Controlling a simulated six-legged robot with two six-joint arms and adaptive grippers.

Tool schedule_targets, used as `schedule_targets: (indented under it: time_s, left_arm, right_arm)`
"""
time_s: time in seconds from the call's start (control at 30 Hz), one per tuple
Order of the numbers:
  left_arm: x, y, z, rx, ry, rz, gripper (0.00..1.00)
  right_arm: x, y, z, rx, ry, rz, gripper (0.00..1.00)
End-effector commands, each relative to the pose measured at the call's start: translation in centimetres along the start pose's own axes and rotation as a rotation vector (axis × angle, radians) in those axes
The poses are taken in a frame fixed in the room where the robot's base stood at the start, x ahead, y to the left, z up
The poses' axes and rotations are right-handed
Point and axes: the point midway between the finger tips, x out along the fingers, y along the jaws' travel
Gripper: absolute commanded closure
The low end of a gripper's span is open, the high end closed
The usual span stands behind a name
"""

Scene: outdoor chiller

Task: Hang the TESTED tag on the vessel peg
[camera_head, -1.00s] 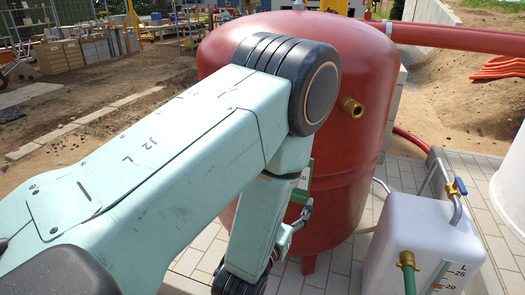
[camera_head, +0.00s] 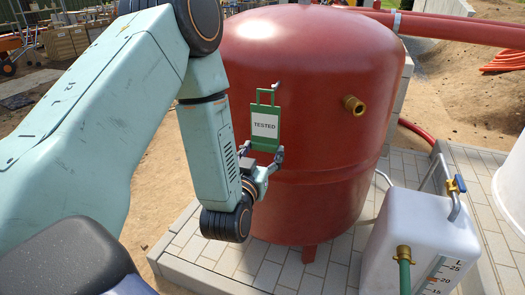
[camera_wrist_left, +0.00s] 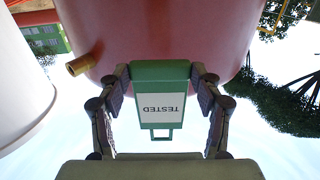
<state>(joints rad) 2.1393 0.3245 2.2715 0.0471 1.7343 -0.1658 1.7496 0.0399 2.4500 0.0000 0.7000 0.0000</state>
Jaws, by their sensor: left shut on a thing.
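The green TESTED tag (camera_head: 265,126) has a white label and an open loop at its top. My left gripper (camera_head: 264,158) is shut on its lower end and holds it upright against or just in front of the red vessel (camera_head: 325,125). A small pale peg (camera_head: 275,86) shows at the top right of the loop; I cannot tell whether the loop is around it or only in front of it. In the left wrist view, the tag (camera_wrist_left: 160,98) appears upside down between the two fingers. My right gripper is not in view.
A brass fitting (camera_head: 354,105) sticks out of the vessel to the right of the tag. A white canister (camera_head: 418,235) with a tap and green hose stands at the lower right. Red pipes (camera_head: 440,27) run behind. Paving (camera_head: 270,262) in front of the vessel is clear.

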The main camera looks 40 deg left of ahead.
Motion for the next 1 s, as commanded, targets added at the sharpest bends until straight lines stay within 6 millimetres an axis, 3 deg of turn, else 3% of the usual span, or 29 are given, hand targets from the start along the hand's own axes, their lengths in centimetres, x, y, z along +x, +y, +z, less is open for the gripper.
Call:
schedule_targets:
  time_s: [0.5, 1.0]
  left_arm:
    - [4.3, 0.0, 0.0, -0.001, 0.002, 0.000, 0.98]
    - [4.8, 0.0, -0.1, -0.001, 0.001, 0.000, 0.98]
  right_arm:
    - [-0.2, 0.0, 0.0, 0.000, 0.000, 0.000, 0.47]
    - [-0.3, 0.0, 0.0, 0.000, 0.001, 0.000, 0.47]
